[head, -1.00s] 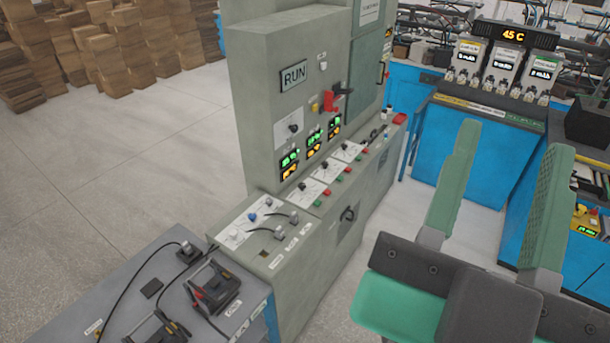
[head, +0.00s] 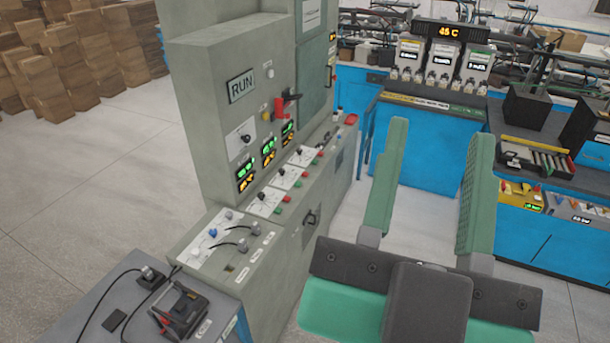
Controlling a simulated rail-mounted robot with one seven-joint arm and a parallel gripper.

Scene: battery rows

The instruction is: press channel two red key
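The grey control cabinet (head: 225,140) stands left of centre in the head view. Its sloped ledge carries three white dial plates in a row, each with a red key and a green key beside it. The middle plate (head: 286,178) has a red key (head: 304,173) and a green key (head: 298,184); the channel labels are too small to read. The nearer red key (head: 285,198) and the farther red key (head: 320,153) also show. My gripper (head: 440,132) is open and empty, its green fingers wide apart, to the right of the ledge in the picture. It appears clear of the keys.
A red switch handle (head: 281,106) juts from the cabinet's upright face. Cables and plugs (head: 234,246) lie on the near ledge. A grey bench (head: 95,310) with a black clamp device is at lower left. Blue benches (head: 425,150) stand behind. Pale floor (head: 330,230) shows between.

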